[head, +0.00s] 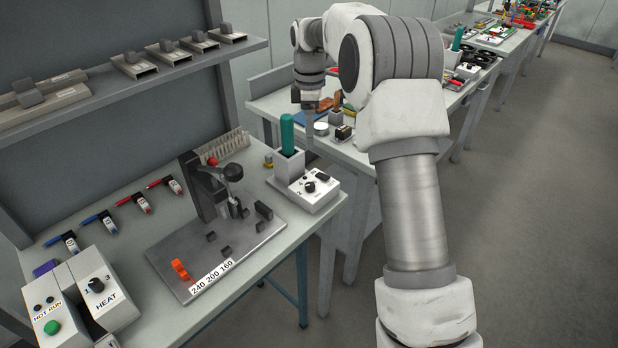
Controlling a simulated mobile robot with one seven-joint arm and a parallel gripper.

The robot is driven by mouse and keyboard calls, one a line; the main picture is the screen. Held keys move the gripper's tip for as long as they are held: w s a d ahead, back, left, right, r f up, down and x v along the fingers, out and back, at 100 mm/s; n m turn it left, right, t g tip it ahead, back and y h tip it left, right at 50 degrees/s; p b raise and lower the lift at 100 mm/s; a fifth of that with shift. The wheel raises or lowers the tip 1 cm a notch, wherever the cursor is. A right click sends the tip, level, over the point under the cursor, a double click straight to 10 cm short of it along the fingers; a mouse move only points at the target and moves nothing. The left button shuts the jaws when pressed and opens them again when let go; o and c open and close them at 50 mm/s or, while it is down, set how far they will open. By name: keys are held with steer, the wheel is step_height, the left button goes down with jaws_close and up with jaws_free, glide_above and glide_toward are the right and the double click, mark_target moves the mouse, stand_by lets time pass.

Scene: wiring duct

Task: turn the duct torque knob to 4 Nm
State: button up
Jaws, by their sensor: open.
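A white control box (318,203) stands at the right end of the near bench, with a small black round knob (309,187) on its sloped top. Its markings are too small to read, so I cannot tell the knob's setting. A black switch or display sits beside the knob. A green-handled tool (287,135) stands upright in a grey holder just behind the box. My gripper (310,138) hangs pointing down behind and above the box, apart from the knob. It is open, its fingers are small in the picture, and I see nothing held.
A metal plate with a lever press (210,190) is left of the box. A HEAT box with its own knob (96,285) and a HOT RUN box (52,318) are at lower left. Marker-like tools lie at the back. Another crowded bench is behind my gripper; the floor is clear at right.

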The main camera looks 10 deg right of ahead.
mark_target(309, 184)
step_height(309, 184, down, 16)
steer(key=shift+f, duration=0.25)
steer(key=shift+c, duration=0.4)
jaws_close()
